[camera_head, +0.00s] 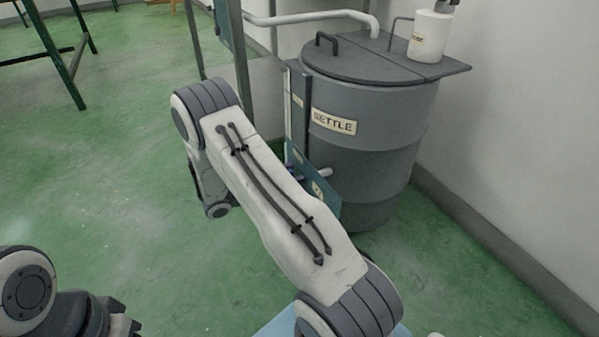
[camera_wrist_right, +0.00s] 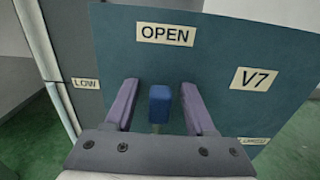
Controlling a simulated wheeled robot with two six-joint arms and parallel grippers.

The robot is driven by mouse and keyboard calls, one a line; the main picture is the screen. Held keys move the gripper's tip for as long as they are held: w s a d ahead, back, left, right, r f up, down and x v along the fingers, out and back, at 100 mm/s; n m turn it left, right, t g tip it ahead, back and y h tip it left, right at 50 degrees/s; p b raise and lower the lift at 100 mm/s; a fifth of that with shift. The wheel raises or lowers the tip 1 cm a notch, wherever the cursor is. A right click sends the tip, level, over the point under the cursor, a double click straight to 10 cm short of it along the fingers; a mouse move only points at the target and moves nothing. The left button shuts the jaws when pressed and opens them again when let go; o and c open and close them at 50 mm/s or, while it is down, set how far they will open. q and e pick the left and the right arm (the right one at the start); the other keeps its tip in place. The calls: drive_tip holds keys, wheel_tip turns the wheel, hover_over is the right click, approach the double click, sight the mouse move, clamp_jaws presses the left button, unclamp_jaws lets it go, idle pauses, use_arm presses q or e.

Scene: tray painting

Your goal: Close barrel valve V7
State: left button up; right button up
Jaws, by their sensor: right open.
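In the right wrist view, the V7 valve's blue handle (camera_wrist_right: 160,105) stands upright in front of a teal panel (camera_wrist_right: 215,60). An OPEN label (camera_wrist_right: 165,34) is above it, and a V7 label (camera_wrist_right: 254,78) is to the right. My right gripper (camera_wrist_right: 159,86) is open, with one purple finger on each side of the handle and visible gaps on both sides. In the head view, the teal panel (camera_head: 328,197) shows at the front of the grey barrel (camera_head: 375,155).
The barrel has a lid (camera_head: 365,62) with a black grip and a white bottle (camera_head: 430,35) on a shelf beside it. A wall stands close on the right. A green table frame (camera_head: 65,75) is at the upper left. The green floor between is clear.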

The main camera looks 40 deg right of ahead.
clamp_jaws()
idle(1.3)
